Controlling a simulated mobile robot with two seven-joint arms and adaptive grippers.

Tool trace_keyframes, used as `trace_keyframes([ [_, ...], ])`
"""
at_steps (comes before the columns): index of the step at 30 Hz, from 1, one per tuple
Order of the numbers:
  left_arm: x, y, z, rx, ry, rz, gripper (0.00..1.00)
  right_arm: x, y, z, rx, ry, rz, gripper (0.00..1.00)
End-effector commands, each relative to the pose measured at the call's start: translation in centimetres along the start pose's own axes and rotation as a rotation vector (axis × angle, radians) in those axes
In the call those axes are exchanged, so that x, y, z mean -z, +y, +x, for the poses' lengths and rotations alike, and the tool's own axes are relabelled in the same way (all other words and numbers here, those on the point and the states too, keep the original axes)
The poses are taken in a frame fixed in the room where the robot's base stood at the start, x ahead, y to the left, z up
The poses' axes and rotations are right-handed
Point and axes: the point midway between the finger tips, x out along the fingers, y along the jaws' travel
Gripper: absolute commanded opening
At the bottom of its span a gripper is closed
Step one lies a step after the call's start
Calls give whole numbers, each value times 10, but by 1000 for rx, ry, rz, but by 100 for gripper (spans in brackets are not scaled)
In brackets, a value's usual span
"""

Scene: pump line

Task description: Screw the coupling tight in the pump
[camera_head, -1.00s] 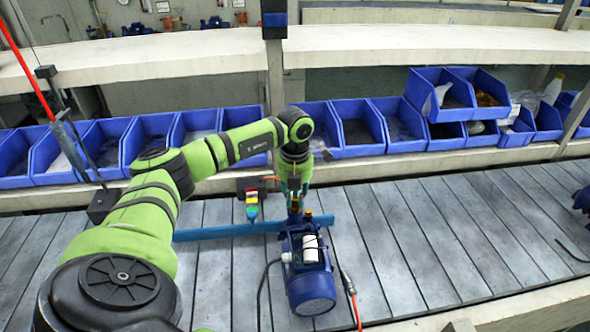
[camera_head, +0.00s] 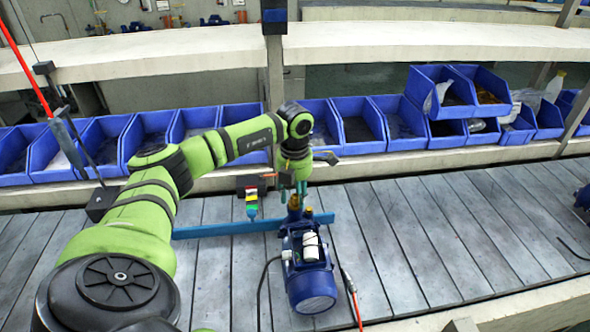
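The blue pump (camera_head: 308,268) lies on the slatted conveyor in the middle of the view, its round motor end toward me. A brass-coloured coupling (camera_head: 294,208) stands upright at the pump's far end. I cannot tell how deep it sits in the pump. My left gripper (camera_head: 293,193) points down just above the coupling. Its teal fingers are spread, with a gap between them, and hold nothing that I can see. The fingertips are close to the coupling's top; whether they touch it is unclear. My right gripper is not in view.
A blue bar (camera_head: 225,230) crosses the conveyor (camera_head: 400,230) behind the pump. A small coloured signal piece (camera_head: 251,203) stands left of the gripper. A red-ended cable (camera_head: 350,285) lies right of the pump. Blue bins (camera_head: 360,125) line the back. The conveyor right of the pump is mostly clear.

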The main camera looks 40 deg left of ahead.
Motion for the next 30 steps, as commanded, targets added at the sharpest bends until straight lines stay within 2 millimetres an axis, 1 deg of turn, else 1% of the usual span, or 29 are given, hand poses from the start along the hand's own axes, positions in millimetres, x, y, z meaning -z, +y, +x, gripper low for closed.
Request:
trace_keyframes([
  [5,0,0,0,1,0,-2,42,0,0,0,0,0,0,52],
  [7,0,0,-1,1,0,-28,42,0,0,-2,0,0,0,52],
  [12,0,-1,-2,2,1,-218,42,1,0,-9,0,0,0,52],
  [15,0,-1,-1,2,0,-289,42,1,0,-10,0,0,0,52],
  [24,0,-1,0,2,-1,-311,42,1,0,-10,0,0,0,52],
  [30,0,-1,0,2,-1,-404,42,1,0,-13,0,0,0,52],
])
